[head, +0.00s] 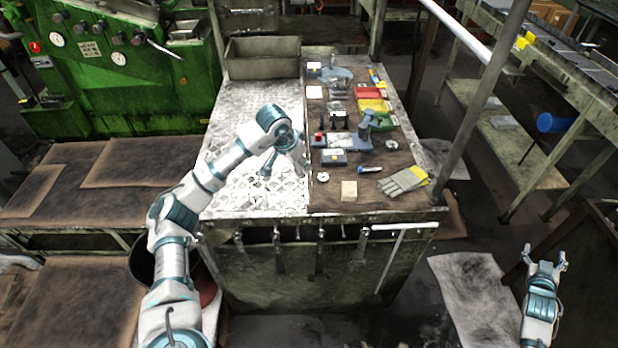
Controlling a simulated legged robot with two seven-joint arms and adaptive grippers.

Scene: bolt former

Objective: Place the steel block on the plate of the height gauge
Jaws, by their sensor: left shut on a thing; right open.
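My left gripper (281,165) reaches over the left, diamond-plate part of the bench and points downward. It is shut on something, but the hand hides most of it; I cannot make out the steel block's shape. What looks like the height gauge (366,124), a blue-grey stand on a flat base, is on the brown right part of the bench, to the right of my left gripper and apart from it. My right gripper (544,258) is open and empty, low at the right, away from the bench over the floor.
On the bench are a dark blue box (333,157), gloves (403,181), a beige block (349,191), a marker (370,169) and red (369,93) and yellow (375,106) trays. A metal bin (262,58) stands at the back. The diamond plate (240,185) is mostly clear. A post (484,95) rises at right.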

